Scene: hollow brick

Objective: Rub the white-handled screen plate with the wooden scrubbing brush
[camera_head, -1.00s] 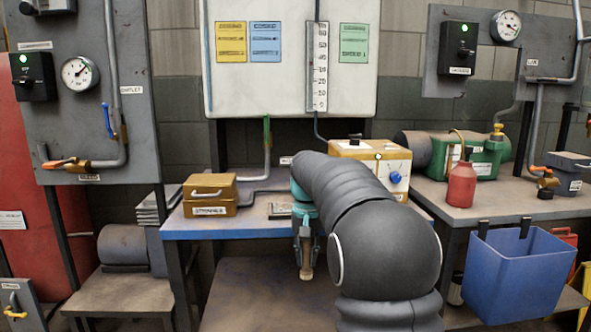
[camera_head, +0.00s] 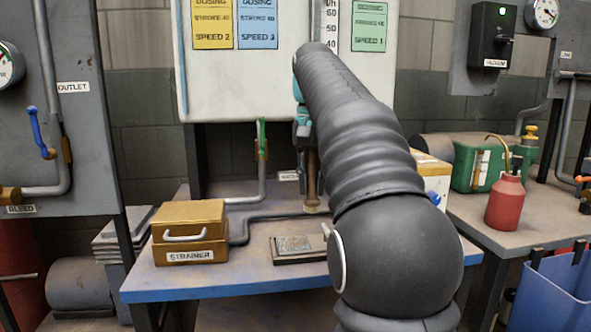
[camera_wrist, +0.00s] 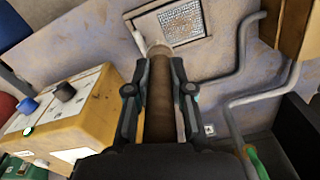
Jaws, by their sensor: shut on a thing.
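The screen plate (camera_head: 293,248) lies flat on the blue-edged bench, a dark block with a grey mesh top. Its white handle (camera_head: 326,232) stands at the right end, partly behind my arm. My gripper (camera_wrist: 161,75) is shut on the wooden scrubbing brush (camera_wrist: 160,118), which points downward. In the head view the brush (camera_head: 312,183) hangs behind and right of the plate, partly hidden by my arm. In the wrist view the plate (camera_wrist: 186,22) shows beyond the brush tip, with the handle (camera_wrist: 138,40) to its left. The brush appears apart from the plate; its exact height is unclear.
A yellow strainer box (camera_head: 190,233) stands left of the plate on the bench (camera_head: 240,285). A grey pipe (camera_head: 262,180) runs behind it. A yellow-and-white control box (camera_wrist: 75,110) with knobs stands near the gripper. A red can (camera_head: 505,202) and a blue bin (camera_head: 555,290) are at right.

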